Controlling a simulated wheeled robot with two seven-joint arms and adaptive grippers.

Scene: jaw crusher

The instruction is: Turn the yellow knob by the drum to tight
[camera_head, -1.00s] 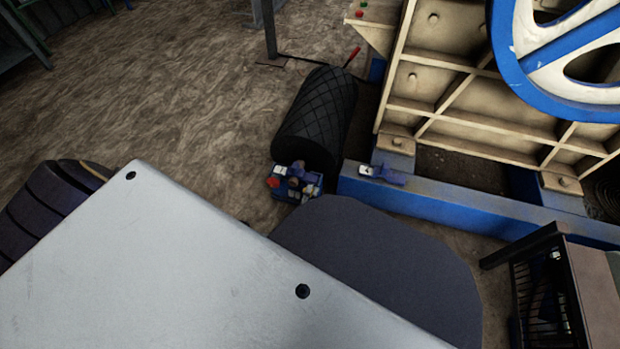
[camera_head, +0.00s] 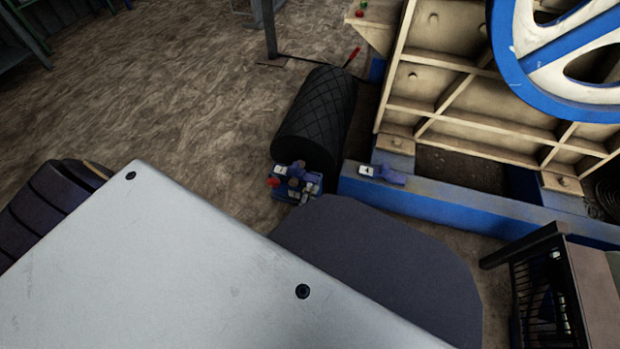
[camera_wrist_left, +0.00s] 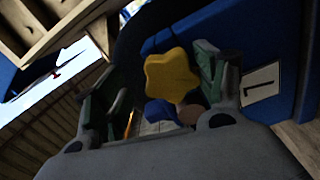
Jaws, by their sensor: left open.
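The yellow star-shaped knob (camera_wrist_left: 171,75) shows in the left wrist view, between the two fingers of my left gripper (camera_wrist_left: 153,78) and closer to the right-hand finger. The fingers are spread and the gripper is open. I cannot tell whether a finger touches the knob. Behind it is a blue part with a white label reading 1 (camera_wrist_left: 262,84). In the head view the black drum (camera_head: 318,115) lies on the floor, with blue fittings and a red knob (camera_head: 295,182) at its near end. I cannot make out the yellow knob or gripper there.
The crusher's blue base beam (camera_head: 440,205) runs right of the drum, with a small blue part (camera_head: 382,174) on it. A cream ribbed frame (camera_head: 450,90) and a blue-rimmed wheel (camera_head: 560,60) stand above. Open floor (camera_head: 170,90) lies left of the drum.

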